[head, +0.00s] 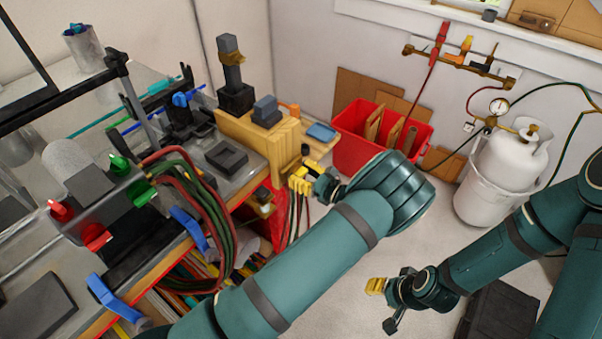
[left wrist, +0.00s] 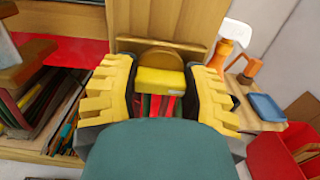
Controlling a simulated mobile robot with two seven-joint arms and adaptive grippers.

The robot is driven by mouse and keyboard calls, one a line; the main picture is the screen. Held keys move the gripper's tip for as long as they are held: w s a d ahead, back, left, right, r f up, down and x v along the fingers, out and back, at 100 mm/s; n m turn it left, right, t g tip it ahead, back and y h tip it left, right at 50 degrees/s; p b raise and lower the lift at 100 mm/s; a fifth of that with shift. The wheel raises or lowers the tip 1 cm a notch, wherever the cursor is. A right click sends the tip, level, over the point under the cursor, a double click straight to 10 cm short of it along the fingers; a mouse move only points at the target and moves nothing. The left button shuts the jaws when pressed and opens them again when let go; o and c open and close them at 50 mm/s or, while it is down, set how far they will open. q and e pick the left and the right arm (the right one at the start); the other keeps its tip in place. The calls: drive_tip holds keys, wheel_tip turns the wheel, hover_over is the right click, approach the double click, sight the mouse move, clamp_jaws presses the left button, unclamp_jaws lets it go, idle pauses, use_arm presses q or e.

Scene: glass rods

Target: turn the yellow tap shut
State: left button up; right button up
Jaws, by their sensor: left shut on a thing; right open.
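The yellow tap (left wrist: 160,79) shows in the left wrist view as a small yellow block in front of a rounded brass-coloured part on a wooden panel. My left gripper (left wrist: 163,88) has its yellow ridged fingers on either side of it and is shut on it. In the head view my left gripper (head: 300,181) is at the front edge of the bench, and I cannot make out the tap there. My right gripper (head: 379,286) is open and empty, low over the floor and away from the bench.
Red and green hoses (head: 212,205) hang over the bench edge left of my left gripper. A red crate (head: 350,150) stands behind it. A wall manifold (head: 455,62) with coloured handles and a white gas cylinder (head: 510,165) are at the right.

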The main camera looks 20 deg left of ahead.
use_arm(q)
drive_tip(key=o, duration=1.2)
drive_tip(key=v, duration=1.2)
drive_tip(key=shift+a, duration=0.1)
